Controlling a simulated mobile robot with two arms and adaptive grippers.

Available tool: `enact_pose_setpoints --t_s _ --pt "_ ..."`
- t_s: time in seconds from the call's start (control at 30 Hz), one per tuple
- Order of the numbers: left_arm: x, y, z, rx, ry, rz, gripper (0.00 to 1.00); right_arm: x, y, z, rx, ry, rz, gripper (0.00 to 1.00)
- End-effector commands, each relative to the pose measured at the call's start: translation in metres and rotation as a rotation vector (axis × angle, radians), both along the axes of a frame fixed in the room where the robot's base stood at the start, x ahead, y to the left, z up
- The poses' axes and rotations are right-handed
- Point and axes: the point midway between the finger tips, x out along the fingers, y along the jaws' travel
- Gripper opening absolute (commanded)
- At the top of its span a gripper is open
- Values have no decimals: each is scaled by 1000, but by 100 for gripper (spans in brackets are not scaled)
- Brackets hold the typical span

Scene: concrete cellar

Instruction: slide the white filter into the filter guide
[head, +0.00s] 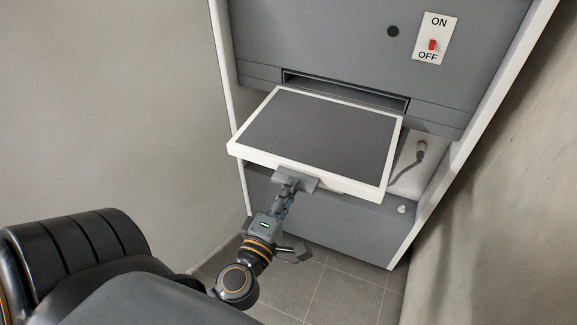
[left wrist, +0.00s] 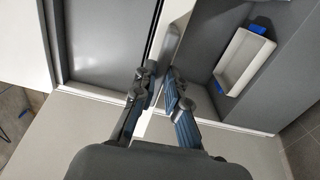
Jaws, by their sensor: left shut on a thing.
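The white filter (head: 310,177) is a flat panel with a white frame and a dark grey face, seen in the head view. My left gripper (head: 296,180) is shut on a grey grip at the filter's near edge and holds it roughly flat. In the left wrist view, the left fingers (left wrist: 157,88) close on a thin grey piece beside a white strip. The filter guide (head: 345,90) is a dark, wide slot in the grey cabinet. The filter's far edge lies right at its lower lip; I cannot tell whether it has entered. My right gripper is not in view.
The cabinet (head: 350,45) has an ON/OFF switch plate (head: 435,38) with a red lever above the slot. A cable with a plug (head: 419,152) sits right of the filter. A white tray with blue ends (left wrist: 244,62) shows in the left wrist view. Concrete walls flank the cabinet.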

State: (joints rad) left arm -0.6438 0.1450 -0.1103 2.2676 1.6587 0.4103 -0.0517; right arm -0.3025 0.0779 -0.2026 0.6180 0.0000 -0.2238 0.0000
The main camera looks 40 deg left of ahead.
Motion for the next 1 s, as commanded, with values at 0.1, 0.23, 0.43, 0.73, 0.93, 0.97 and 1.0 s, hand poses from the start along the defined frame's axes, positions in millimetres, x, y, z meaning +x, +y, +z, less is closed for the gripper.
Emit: enact_pose_setpoints --t_s 0.1,0.23,0.43,0.73,0.93,0.97,1.0 --pt "0 4 2 1 -4 4 0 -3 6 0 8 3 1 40" --pt "0 3 2 1 -4 3 0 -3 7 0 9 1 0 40" --pt "-1 3 1 3 -9 3 0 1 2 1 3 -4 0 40" --pt "21 8 5 4 -11 3 0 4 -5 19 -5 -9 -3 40" --pt "38 12 4 4 -11 3 0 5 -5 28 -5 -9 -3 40" --pt "40 12 3 4 -10 3 0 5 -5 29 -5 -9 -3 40" --pt "42 13 3 4 -10 3 0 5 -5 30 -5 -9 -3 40"
